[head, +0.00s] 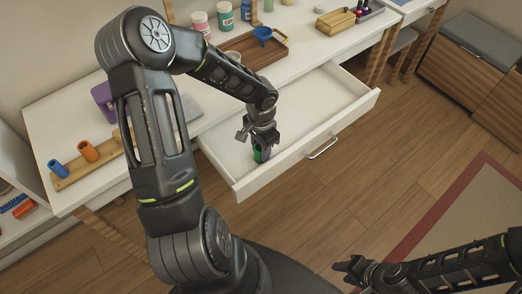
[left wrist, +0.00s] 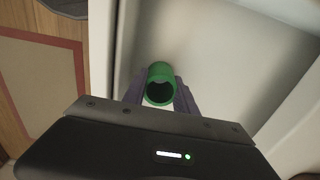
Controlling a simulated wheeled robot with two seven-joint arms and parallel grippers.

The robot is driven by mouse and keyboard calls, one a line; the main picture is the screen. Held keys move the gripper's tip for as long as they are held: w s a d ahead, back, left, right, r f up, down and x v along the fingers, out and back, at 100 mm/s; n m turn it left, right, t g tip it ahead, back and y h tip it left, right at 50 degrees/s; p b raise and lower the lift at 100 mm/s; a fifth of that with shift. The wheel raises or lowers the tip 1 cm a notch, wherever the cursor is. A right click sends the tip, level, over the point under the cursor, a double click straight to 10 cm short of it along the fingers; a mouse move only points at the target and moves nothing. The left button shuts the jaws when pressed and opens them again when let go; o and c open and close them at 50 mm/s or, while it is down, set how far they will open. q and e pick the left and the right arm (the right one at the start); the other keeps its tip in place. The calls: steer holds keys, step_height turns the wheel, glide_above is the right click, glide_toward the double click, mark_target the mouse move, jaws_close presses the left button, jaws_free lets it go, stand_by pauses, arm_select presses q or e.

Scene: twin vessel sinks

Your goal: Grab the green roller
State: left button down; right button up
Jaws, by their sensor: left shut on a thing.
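The green roller (head: 259,155) is a short hollow cylinder inside the open white drawer, near its front left part. In the left wrist view the green roller (left wrist: 160,83) stands between the two fingers, its open end facing the camera. My left gripper (head: 261,146) reaches down into the drawer and is shut on the roller; the left wrist view shows its fingers (left wrist: 160,97) on both sides of it. My right gripper (head: 354,268) is over the floor at the bottom, far from the roller; its jaw state is unclear.
The drawer (head: 325,105) is pulled out, with walls around the roller and a metal handle (head: 322,148) in front. On the table above are a wooden rack with blue and orange rollers (head: 88,151), a brown tray (head: 262,62) and several jars. Most of the drawer floor is bare.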

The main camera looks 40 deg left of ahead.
arm_select(q)
step_height(320, 180, up, 10)
steer(key=shift+f, duration=0.2)
